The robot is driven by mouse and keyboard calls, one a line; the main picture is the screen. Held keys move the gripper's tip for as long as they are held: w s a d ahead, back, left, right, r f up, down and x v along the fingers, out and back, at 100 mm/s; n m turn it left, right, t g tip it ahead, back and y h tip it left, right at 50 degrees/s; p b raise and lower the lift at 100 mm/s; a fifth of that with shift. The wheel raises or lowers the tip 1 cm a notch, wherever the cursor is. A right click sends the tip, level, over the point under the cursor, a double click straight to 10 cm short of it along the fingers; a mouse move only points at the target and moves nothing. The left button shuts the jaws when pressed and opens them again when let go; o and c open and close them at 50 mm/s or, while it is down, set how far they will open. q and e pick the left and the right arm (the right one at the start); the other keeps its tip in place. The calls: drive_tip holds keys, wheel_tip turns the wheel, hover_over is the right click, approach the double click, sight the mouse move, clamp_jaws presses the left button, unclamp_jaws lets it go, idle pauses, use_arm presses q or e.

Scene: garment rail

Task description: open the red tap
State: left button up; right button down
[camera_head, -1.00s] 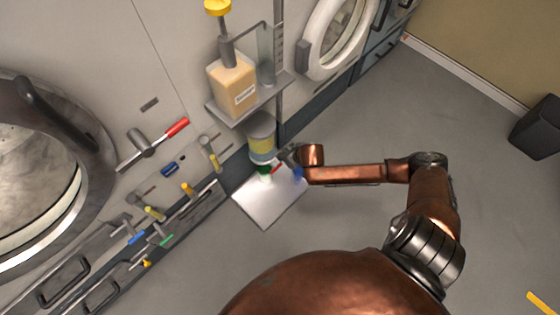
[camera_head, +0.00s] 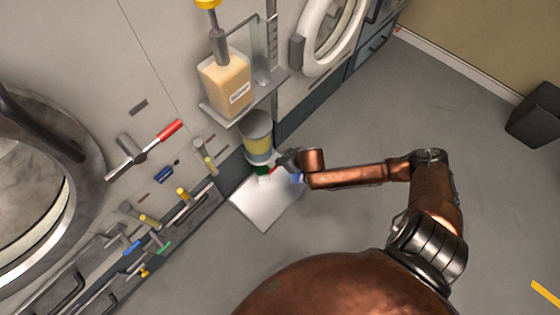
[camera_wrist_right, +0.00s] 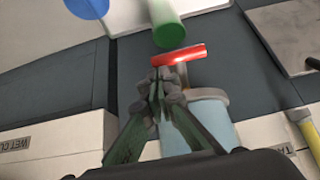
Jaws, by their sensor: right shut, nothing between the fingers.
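A small red tap handle (camera_head: 273,170) sits low by a round container (camera_head: 257,138), above a white tray. In the right wrist view the red bar (camera_wrist_right: 178,55) lies across, just beyond my fingertips, beside a green cylinder (camera_wrist_right: 166,22) and a pale blue cylinder (camera_wrist_right: 198,120). My right gripper (camera_head: 285,160) is beside the container; its fingers (camera_wrist_right: 160,80) are shut and empty, close to the red bar. I cannot tell whether they touch it. A larger red-handled lever (camera_head: 170,131) is on the wall panel at left. My left gripper is not in view.
A white tray (camera_head: 268,207) lies below the container. A shelf with a tan bottle (camera_head: 227,85) is above it. Several small coloured valves (camera_head: 150,222) line the panel at left. A dark bin (camera_head: 536,115) stands far right. The floor between is clear.

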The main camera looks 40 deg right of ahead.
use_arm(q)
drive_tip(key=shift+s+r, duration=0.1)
use_arm(e)
drive_tip(key=shift+d, duration=0.1)
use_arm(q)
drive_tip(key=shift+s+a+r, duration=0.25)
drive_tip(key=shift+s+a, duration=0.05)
use_arm(e)
drive_tip(key=shift+f+y, duration=0.1)
drive_tip(key=shift+y, duration=0.2)
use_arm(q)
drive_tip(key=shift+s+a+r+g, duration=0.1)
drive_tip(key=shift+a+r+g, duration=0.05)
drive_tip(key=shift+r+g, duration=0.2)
use_arm(e)
drive_tip(key=shift+d+f+y, duration=0.15)
drive_tip(key=shift+d+y, duration=0.1)
drive_tip(key=shift+y, duration=0.25)
